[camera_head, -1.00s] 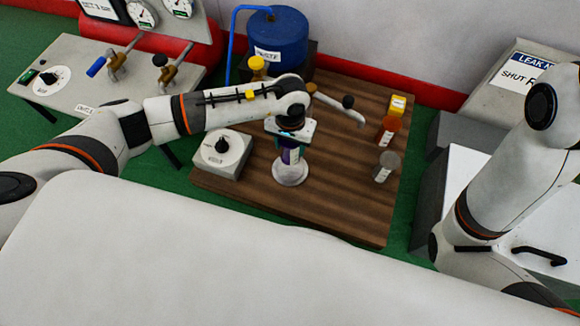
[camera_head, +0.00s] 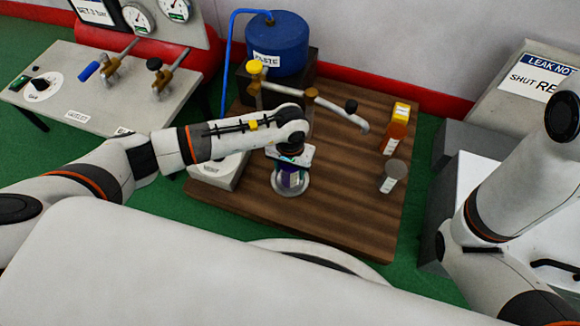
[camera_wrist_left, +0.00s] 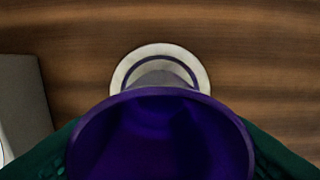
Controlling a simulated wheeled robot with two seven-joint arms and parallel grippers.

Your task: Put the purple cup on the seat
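The purple cup (camera_head: 292,180) is in my left gripper (camera_head: 290,168), over the pale round seat (camera_head: 303,189) on the wooden board. In the left wrist view the cup (camera_wrist_left: 160,130) fills the lower middle, its open rim toward the camera. The green fingers (camera_wrist_left: 160,150) lie along both its sides. The seat (camera_wrist_left: 119,75) shows beyond the cup as a white ring with a dark inner ring and is partly covered by it. I cannot tell whether the cup's base touches the seat. My right gripper is out of view; only my right arm shows.
The wooden board (camera_head: 340,215) also carries a dial box (camera_head: 210,178), an orange bottle (camera_head: 393,132) and a grey-capped jar (camera_head: 390,180). The board's front right is clear.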

